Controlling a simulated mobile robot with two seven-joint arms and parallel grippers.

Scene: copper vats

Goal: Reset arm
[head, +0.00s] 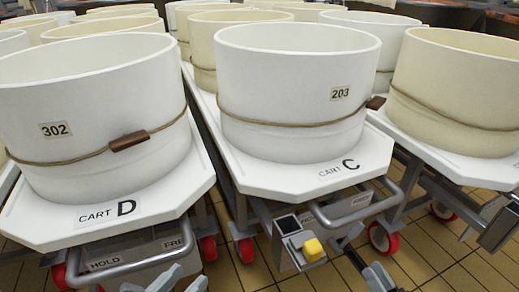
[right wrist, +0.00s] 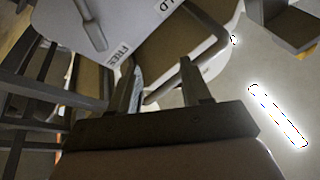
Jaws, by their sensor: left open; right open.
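My left gripper (head: 181,282) is at the bottom edge of the head view, in front of cart D (head: 160,205). Its fingers are apart and nothing shows between them; the rest of it is cut off. My right gripper (head: 367,268) is at the bottom right, below the front handle of cart C (head: 290,180). Its open fingers also show in the right wrist view (right wrist: 160,90), pointing toward a metal frame and a pale panel (right wrist: 110,28) lettered FREE. I cannot tell from these views whether the fingers touch the frame.
White vat 302 (head: 90,125) stands on cart D and white vat 203 (head: 295,75) on cart C. A box with a yellow knob (head: 312,250) sits under cart C's front. A cream vat (head: 455,85) stands at right. Tiled floor (head: 270,275) shows between carts.

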